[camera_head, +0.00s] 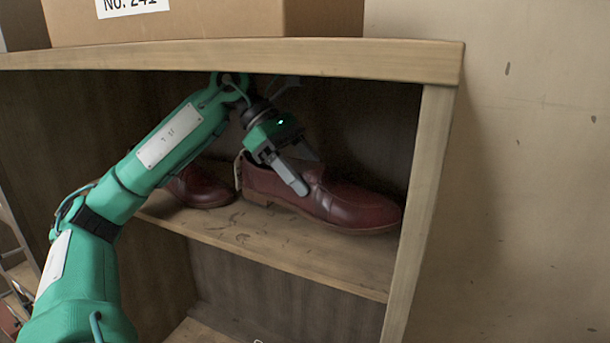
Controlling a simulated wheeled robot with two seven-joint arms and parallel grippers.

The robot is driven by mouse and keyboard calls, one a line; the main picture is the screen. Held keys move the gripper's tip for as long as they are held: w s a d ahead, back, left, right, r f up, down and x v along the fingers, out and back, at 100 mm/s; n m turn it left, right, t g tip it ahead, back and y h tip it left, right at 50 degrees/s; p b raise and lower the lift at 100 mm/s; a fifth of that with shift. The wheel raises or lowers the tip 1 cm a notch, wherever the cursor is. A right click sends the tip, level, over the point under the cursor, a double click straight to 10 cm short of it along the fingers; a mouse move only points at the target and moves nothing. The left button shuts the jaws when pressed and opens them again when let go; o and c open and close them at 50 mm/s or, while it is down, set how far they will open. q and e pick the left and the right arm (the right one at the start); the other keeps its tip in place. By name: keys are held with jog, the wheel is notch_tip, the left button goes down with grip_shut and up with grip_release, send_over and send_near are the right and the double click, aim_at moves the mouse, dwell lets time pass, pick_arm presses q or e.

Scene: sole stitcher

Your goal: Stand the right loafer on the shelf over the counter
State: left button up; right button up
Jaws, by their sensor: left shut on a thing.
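A dark red loafer (345,205) is on the upper shelf board (270,238) inside the wooden cabinet, toe to the right. Its sole is at the board; I cannot tell whether it rests its full weight there. My left gripper (293,172) reaches in from the left and is shut on this loafer near its opening, one finger across the near side. A second dark red loafer (203,188) stands to the left on the same board, partly hidden behind my left arm. My right gripper is not in view.
The cabinet's top board (250,57) runs close above my left wrist. A cardboard box (210,20) sits on top. The cabinet's right side post (418,210) is close to the loafer's toe. A lower compartment (280,295) is open below. A ladder-like frame (18,265) shows at far left.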

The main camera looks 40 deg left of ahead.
pick_arm(q)
jog(key=shift+f+b, duration=1.5)
jog(key=shift+f, duration=0.25)
jog(key=o, duration=1.3)
jog(key=shift+f, duration=0.1)
